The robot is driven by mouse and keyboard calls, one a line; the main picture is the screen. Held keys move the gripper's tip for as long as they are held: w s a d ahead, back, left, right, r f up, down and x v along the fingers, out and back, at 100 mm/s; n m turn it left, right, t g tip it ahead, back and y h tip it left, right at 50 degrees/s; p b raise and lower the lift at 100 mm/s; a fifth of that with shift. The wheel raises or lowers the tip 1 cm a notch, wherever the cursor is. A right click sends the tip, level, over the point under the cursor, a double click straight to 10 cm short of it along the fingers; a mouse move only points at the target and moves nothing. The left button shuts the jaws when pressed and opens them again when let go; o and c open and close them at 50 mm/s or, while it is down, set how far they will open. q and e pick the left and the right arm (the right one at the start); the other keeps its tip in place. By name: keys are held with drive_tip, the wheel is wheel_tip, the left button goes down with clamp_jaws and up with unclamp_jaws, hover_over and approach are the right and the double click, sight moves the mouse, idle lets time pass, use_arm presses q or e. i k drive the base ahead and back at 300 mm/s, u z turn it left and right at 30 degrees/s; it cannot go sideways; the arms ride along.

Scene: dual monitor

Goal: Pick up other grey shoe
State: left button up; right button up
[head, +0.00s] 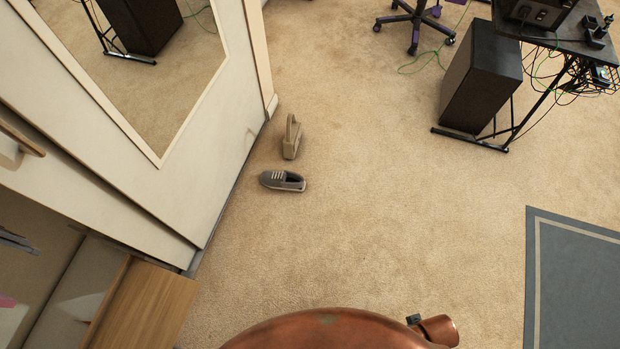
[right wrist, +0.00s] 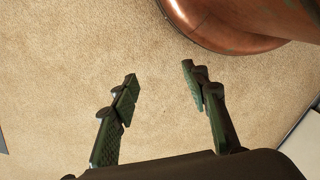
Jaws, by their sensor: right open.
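A grey shoe (head: 283,181) with pale laces lies on the beige carpet, upright on its sole, close to the white mirrored door. My right gripper (right wrist: 160,85) shows in the right wrist view. It is open and empty, with its dark green fingers apart above bare carpet. No shoe is in the right wrist view. Neither gripper is in the head view.
The mirrored door (head: 215,150) and a wooden cabinet (head: 145,305) bound the left. A black speaker (head: 480,80), desk (head: 560,40) and grey rug (head: 575,285) are right. The middle carpet is clear.

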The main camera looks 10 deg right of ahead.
sight(288, 180)
drive_tip(key=u, duration=0.2)
drive_tip(key=i, duration=1.65)
drive_tip(key=z, duration=0.55)
